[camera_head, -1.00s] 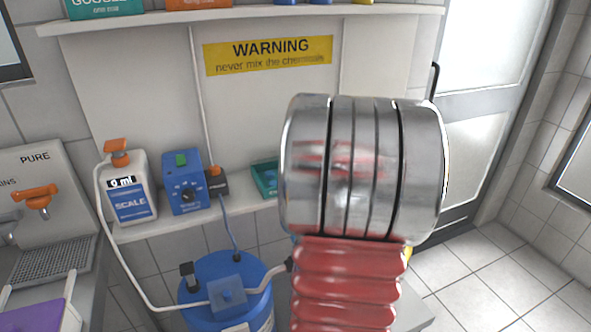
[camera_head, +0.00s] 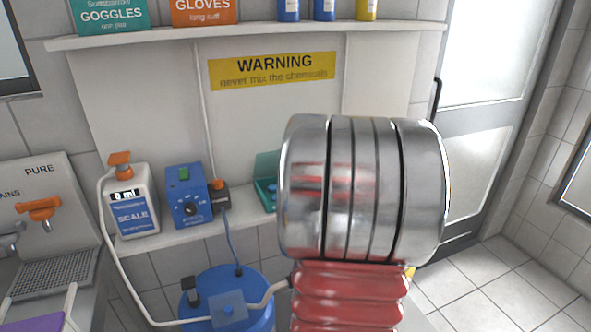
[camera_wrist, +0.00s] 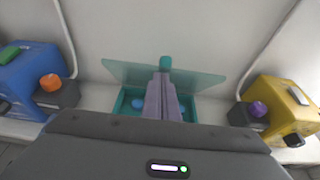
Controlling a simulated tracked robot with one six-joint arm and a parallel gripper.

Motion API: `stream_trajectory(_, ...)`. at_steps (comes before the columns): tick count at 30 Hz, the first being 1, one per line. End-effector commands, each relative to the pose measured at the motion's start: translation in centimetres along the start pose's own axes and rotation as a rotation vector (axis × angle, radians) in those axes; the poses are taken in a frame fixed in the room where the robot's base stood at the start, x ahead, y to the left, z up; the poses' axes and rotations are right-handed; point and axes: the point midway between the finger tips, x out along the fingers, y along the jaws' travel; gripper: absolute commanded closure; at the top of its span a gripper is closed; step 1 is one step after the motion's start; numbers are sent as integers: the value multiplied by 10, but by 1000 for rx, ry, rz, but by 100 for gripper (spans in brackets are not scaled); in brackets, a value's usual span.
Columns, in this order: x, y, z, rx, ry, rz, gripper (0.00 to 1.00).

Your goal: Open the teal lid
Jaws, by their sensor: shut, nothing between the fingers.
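The teal lid (camera_wrist: 205,80) is a translucent teal panel. In the wrist view it stands raised along the back of a teal box (camera_wrist: 120,104) on the shelf, with a teal knob (camera_wrist: 165,62) at its upper middle. Blue items show inside the box. My gripper (camera_wrist: 163,76) is shut, its grey fingers reaching over the box toward the lid, tips just below the knob. I cannot tell whether they touch. In the head view the lid (camera_head: 267,164) and box (camera_head: 266,195) are partly hidden behind my arm, and my gripper is not visible.
A blue device (camera_wrist: 30,75) stands left of the box and a yellow device (camera_wrist: 285,108) right of it. A scale bottle (camera_head: 133,205) stands further left on the shelf. A blue drum (camera_head: 235,290) is below. An upper shelf (camera_head: 250,30) holds boxes and bottles.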

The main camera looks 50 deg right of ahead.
Motion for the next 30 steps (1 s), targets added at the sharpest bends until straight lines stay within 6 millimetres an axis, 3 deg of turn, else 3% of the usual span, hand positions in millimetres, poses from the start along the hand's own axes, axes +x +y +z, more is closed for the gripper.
stream_trajectory(12, 26, 0, 38, 0, -1, 1, 100)
stream_trajectory(30, 30, 0, 43, 0, 0, 0, 100)
